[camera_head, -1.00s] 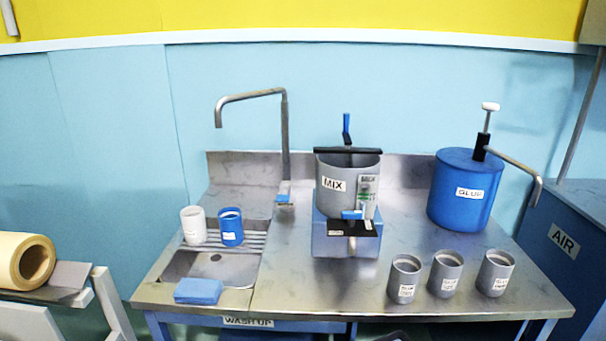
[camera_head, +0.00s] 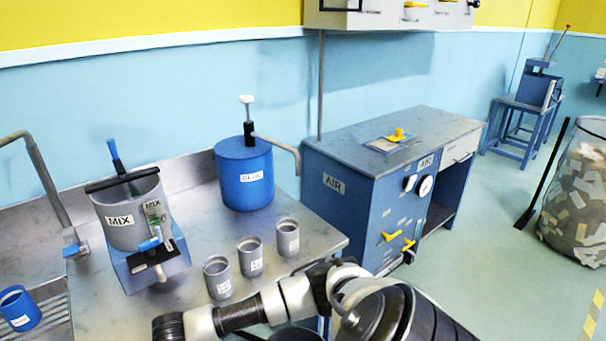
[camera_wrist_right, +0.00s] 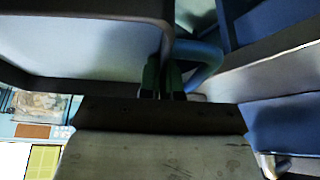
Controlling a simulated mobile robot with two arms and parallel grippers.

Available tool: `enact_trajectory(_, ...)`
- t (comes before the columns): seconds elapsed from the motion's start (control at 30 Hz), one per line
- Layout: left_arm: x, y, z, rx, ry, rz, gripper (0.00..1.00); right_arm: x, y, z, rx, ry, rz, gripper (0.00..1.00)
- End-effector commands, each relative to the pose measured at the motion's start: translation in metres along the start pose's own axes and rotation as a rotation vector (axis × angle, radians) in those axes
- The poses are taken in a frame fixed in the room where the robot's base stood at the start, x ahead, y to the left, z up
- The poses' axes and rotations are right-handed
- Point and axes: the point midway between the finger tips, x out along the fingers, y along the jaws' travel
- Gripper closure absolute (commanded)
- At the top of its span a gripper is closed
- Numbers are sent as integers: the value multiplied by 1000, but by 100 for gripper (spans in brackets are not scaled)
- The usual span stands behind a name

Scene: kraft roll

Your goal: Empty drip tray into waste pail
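The black drip tray (camera_head: 152,262) sits under the tap of the grey MIX pot (camera_head: 128,220), on the front of its blue stand. Its inside is too small to make out. I cannot pick out a waste pail with certainty; a dark round shape (camera_head: 272,336) shows partly at the bottom edge in the head view, behind my arm. My right arm crosses the bottom of the head view, in front of the bench. In the right wrist view my right gripper (camera_wrist_right: 162,80) has its dark fingers close together, with nothing visible between them. My left gripper is out of view.
Three grey cups (camera_head: 250,257) stand along the bench's front right. A blue GLUE drum (camera_head: 244,175) is behind them. A blue AIR cabinet (camera_head: 345,205) stands right of the bench.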

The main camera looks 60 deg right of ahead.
Motion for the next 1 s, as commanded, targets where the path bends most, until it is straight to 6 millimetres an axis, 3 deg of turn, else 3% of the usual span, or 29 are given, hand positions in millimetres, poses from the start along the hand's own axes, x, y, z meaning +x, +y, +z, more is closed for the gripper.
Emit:
enact_trajectory(0.03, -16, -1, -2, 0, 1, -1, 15, -5, -2, -12, 89, 2, 39, 100)
enact_trajectory(0.2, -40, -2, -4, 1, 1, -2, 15, 1, -3, -41, 409, 0, 174, 100)
enact_trajectory(0.6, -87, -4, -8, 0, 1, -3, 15, 12, 9, -95, 1053, -6, 448, 100)
enact_trajectory(0.8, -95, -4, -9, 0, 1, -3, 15, 15, 14, -106, 1195, -8, 508, 100)
enact_trajectory(1.0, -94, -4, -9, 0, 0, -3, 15, 17, 14, -106, 1219, -9, 517, 100)
